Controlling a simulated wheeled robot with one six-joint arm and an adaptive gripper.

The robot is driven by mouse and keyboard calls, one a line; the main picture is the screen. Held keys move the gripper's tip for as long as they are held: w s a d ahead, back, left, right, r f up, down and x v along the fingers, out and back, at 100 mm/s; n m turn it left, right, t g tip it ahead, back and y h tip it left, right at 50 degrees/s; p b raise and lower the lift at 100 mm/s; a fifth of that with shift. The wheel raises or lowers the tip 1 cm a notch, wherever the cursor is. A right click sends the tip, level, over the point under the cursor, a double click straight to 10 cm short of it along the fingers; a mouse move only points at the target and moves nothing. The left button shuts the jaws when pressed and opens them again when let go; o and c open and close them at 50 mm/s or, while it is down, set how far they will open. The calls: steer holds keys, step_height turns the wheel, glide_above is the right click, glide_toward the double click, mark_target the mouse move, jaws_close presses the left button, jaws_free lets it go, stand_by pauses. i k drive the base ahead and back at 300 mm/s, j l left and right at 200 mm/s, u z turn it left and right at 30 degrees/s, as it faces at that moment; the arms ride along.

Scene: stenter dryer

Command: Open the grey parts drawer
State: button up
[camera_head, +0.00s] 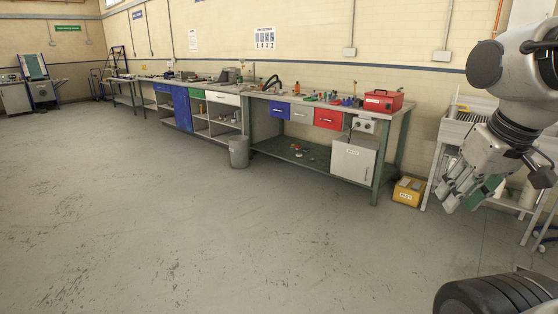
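The grey parts drawer (302,114) sits under the top of the right-hand workbench, between a blue drawer (279,109) and a red drawer (328,118). Its front looks flush with the drawers beside it, so it appears shut. It is small in this view, and its handle cannot be made out clearly. My gripper (460,197) hangs at the right of the picture, pointing down and left, well apart from the drawer and much nearer the camera. A green patch shows beside its fingers. I cannot tell whether they are open or hold anything.
The workbench top (350,106) carries tools and a red toolbox (383,100). A grey bin (239,152) stands before the benches. A white cabinet (353,163) is under the bench, with a yellow box (408,191) to its right. The floor in front is clear.

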mark_target(313, 111)
steer(key=i+z, duration=0.35)
steer(key=i, duration=1.65)
steer(key=i+l, duration=0.1)
steer(key=i, duration=2.65)
steer(key=i+u, duration=0.25)
steer(key=i, duration=0.3)
steer(key=i+l+u, duration=0.2)
steer(key=i, duration=0.3)
steer(key=i+l+u, duration=0.25)
steer(key=i, duration=0.3)
steer(key=j, duration=0.1)
